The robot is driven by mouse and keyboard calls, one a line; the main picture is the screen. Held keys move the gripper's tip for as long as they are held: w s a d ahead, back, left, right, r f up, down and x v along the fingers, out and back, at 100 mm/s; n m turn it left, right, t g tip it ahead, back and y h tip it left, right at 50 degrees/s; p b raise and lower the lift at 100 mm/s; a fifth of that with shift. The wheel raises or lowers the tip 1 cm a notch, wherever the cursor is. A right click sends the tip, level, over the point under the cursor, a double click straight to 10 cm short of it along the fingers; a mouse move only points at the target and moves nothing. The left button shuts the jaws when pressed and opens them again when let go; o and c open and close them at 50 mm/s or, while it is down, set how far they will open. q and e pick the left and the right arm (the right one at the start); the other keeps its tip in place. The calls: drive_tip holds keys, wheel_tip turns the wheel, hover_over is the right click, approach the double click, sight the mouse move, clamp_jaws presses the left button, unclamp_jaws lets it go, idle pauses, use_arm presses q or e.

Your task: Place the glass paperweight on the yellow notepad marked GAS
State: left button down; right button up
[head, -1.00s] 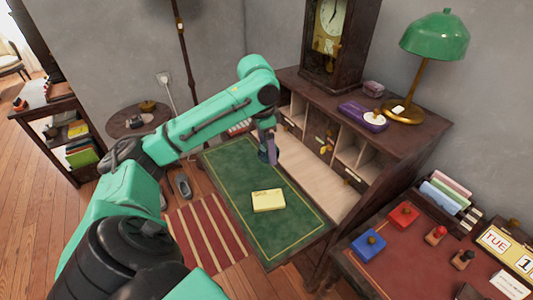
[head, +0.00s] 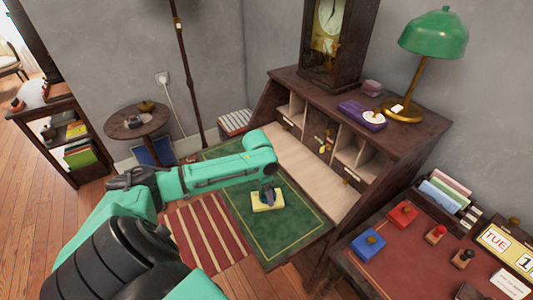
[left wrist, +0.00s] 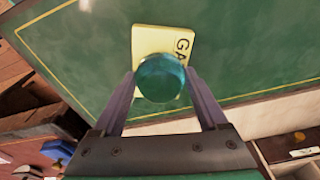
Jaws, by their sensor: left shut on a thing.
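The yellow notepad (head: 277,207) lies on the green desk surface in the head view. It also shows in the left wrist view (left wrist: 148,38), with the letters "GA" readable and the rest covered. The glass paperweight (left wrist: 161,78) is a blue-green ball between the fingers of my left gripper (left wrist: 160,84), which is shut on it. In the wrist view it overlaps the lower part of the notepad; I cannot tell whether it touches the pad. In the head view my left gripper (head: 268,197) is directly over the notepad and hides the ball. My right gripper is not in view.
The green writing surface (head: 300,232) is clear around the notepad. The desk's open compartments (head: 345,150) stand behind it. A second table at the lower right holds a blue block (head: 368,243), a red block (head: 402,214) and a calendar (head: 508,250).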

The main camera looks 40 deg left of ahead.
sight(263, 192)
use_arm(q)
unclamp_jaws()
wheel_tip(263, 192, up, 12)
drive_tip(key=s, duration=0.1)
drive_tip(key=shift+s+a, duration=0.15)
drive_tip(key=shift+a, duration=0.15)
